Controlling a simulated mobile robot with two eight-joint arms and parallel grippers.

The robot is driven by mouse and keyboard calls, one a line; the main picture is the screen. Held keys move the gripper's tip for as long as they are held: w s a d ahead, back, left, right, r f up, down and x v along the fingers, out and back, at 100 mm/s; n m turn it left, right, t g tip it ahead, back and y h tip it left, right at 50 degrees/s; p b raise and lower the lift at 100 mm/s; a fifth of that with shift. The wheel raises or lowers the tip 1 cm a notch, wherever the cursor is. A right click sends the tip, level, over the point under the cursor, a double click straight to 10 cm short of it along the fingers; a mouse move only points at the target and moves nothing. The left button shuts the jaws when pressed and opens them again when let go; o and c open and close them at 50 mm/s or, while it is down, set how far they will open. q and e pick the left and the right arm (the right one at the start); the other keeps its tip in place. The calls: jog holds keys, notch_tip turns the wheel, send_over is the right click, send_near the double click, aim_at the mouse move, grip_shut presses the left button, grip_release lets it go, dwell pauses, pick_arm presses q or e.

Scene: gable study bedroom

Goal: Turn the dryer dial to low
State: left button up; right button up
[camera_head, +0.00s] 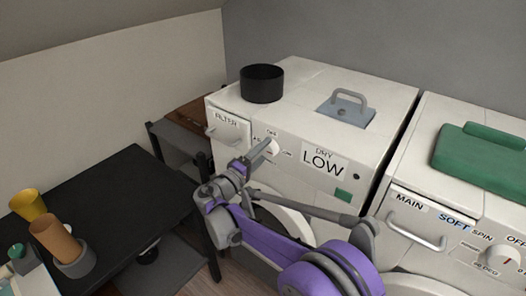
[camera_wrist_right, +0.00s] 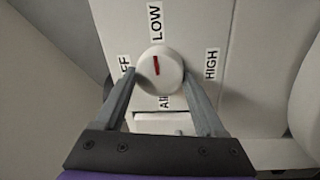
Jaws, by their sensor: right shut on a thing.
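The white dryer dial (camera_head: 272,147) is on the front panel of the dryer (camera_head: 330,145). In the wrist view the dial (camera_wrist_right: 160,70) has a red mark pointing up, roughly toward the LOW label (camera_wrist_right: 155,20). HIGH is to its right, OFF to its left and a partly hidden AIR label below. My right gripper (camera_head: 262,151) reaches the panel and is shut on the dial; in the wrist view its fingers (camera_wrist_right: 159,76) are on either side of it. A DRY LOW sign (camera_head: 323,161) is to the right. My left gripper is not in view.
A black pot (camera_head: 262,84) and a grey handled plate (camera_head: 346,108) are on the dryer top. A dark table (camera_head: 115,185) at left holds a yellow cup (camera_head: 28,204) and an orange cup (camera_head: 55,238).

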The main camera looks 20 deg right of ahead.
jog(key=shift+m, duration=0.3)
jog(key=o, duration=1.3)
jog(key=shift+o, duration=0.2)
jog(key=r+b+v, duration=0.1)
jog(key=v, duration=0.9)
jog(key=shift+s+a+f, duration=0.3)
jog(key=shift+f, duration=0.25)
